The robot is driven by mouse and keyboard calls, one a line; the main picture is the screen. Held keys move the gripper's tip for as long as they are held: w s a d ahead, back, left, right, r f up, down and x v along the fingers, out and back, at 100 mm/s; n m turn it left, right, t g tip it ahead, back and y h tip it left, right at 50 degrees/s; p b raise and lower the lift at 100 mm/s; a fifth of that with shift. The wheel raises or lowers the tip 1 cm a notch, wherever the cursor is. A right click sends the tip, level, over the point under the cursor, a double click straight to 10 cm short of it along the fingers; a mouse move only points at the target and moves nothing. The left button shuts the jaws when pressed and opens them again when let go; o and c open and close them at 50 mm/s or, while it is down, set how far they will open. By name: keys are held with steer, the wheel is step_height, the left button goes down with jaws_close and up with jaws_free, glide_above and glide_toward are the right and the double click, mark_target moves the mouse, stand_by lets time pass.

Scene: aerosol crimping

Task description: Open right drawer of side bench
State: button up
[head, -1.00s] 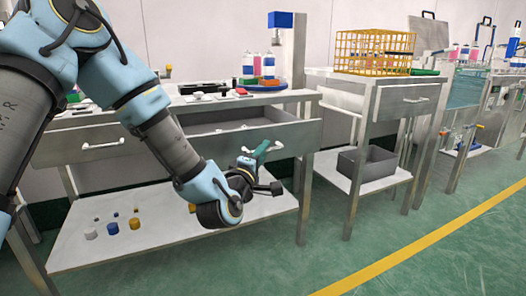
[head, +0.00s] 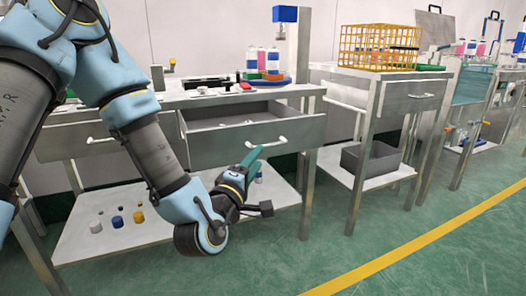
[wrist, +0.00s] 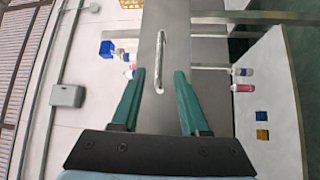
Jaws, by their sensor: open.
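The right drawer (head: 225,149) of the side bench is pulled out, and its grey interior shows above the front panel. Its pale bar handle (head: 268,143) is on the front. My gripper (head: 254,157) is open, with teal fingers just in front of and below the handle in the head view. In the wrist view the handle (wrist: 160,55) lies in line with the gap between my gripper's fingertips (wrist: 160,76), with clear space on both sides. I see no contact. The left drawer (head: 75,142) looks closed.
Bottles (head: 262,60) and small parts stand on the bench top. Coloured caps (head: 117,221) sit on the lower shelf. To the right, another bench carries a yellow wire basket (head: 378,46) and a grey bin (head: 372,160). The green floor in front is clear.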

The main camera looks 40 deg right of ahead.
steer(key=shift+v, duration=1.6)
steer(key=w+a+f+m+y, duration=0.3)
steer(key=w+a+f+y, duration=0.15)
steer(key=w+a, duration=0.45)
steer(key=w+a+f+m+y, duration=0.2)
steer(key=w+a+f+y, duration=0.2)
steer(key=w+a+y, duration=0.3)
steer(key=s+a+r+g+y, duration=0.15)
steer(key=a+g+y, duration=0.4)
steer(key=a, duration=2.05)
step_height(320, 180, up, 31)
steer(key=s+a+p, duration=0.2)
steer(key=s+p, duration=0.1)
steer(key=p, duration=2.6)
steer(key=shift+a+f+n+y+p, duration=0.15)
steer(key=shift+a+n+y+p, duration=0.15)
steer(key=shift+a+p, duration=0.05)
